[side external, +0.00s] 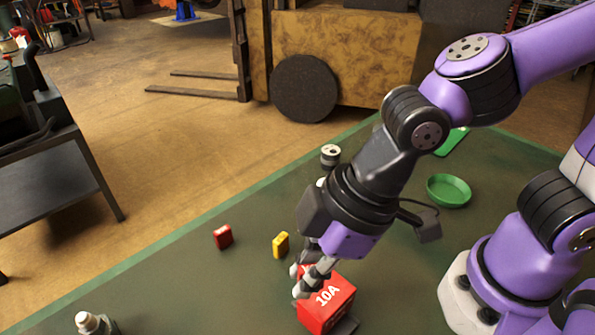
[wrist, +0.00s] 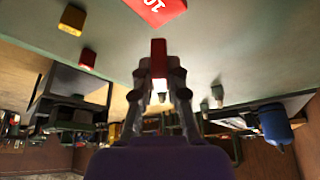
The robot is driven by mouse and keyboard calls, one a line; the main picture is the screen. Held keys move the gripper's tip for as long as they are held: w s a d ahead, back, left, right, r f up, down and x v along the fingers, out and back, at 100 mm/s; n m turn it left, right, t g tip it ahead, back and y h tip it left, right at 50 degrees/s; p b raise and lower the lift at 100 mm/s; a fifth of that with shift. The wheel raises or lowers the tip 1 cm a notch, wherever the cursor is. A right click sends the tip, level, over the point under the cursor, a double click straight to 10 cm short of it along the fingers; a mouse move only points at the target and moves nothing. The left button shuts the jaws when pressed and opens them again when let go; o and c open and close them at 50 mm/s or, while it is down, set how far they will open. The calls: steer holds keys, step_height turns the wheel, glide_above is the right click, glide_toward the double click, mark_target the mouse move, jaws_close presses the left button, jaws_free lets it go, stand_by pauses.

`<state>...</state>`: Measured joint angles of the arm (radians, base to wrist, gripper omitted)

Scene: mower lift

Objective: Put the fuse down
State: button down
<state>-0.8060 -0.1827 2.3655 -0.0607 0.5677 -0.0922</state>
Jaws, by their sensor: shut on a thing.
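My gripper (side external: 303,284) is at the near part of the green-topped table, beside and overlapping a red box (side external: 337,305) marked 10A in the side external view. In the wrist view its two fingers (wrist: 158,84) are shut on a red fuse (wrist: 158,54), which sticks out past the fingertips. In the side external view the held fuse cannot be made out clearly against the fingers and the red box. The box also shows at the top of the wrist view (wrist: 157,9); I cannot tell whether the fuse touches it.
A red fuse-like piece (side external: 222,237) and a yellow one (side external: 281,245) stand to the left of my gripper. A green dish (side external: 448,190) is at the right. A small cylinder (side external: 330,155) stands near the far edge. Open table lies between them.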

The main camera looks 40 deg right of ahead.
steer(key=w+d+m+t+h, duration=0.1)
steer(key=w+d+m+h, duration=0.25)
steer(key=d+m, duration=0.55)
steer(key=w+d+m+h, duration=0.3)
steer(key=w+d+m, duration=0.2)
steer(key=d+m, duration=0.45)
steer(key=m+g, duration=0.7)
steer(key=m, duration=1.2)
glide_above(456, 193)
steer(key=w+a, duration=0.1)
steer(key=shift+h, duration=0.25)
steer(key=shift+w+a+f, duration=0.1)
steer(key=shift+a+f, duration=0.05)
steer(key=shift+f, duration=4.25)
steer(key=c, duration=0.8)
jaws_free()
